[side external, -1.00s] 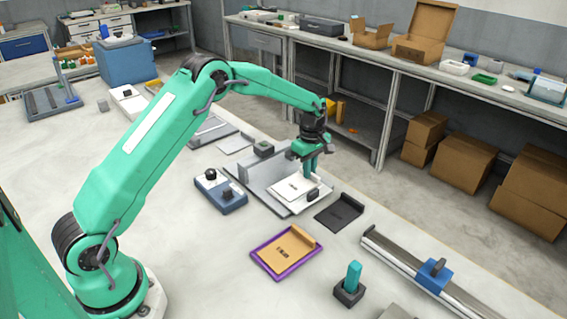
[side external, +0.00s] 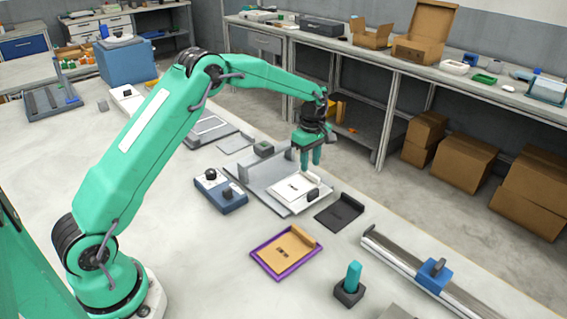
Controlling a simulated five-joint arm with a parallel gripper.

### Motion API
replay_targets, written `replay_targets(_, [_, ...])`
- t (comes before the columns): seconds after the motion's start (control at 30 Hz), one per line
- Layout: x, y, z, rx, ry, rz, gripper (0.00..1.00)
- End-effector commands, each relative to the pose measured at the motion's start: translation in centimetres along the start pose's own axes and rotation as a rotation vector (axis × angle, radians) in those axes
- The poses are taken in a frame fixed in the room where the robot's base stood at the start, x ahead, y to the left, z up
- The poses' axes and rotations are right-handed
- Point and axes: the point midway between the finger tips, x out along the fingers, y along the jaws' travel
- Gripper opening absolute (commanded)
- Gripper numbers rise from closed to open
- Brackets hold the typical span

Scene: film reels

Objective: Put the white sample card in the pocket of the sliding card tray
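The white sample card (side external: 289,186) lies flat on the grey metal card tray (side external: 257,182), toward its right end, with a dark mark on its face. A small black block (side external: 313,194) stands at its right edge. I cannot tell from this view whether the card sits fully down in the pocket. My gripper (side external: 311,163) is above the card's far side, pointing down. Its two green fingers are apart, with nothing visible between them, and they appear clear of the card.

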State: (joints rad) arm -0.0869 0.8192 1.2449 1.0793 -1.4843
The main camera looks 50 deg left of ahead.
Motion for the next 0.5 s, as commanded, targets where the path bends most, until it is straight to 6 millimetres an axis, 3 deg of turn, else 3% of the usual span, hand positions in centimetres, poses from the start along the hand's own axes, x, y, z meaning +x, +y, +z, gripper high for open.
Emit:
replay_targets(0.3, [-5.4, 0.1, 0.0, 0.0, 0.0, 0.004, 0.32])
replay_targets(0.5, [-7.8, 0.1, 0.0, 0.0, 0.0, 0.003, 0.32])
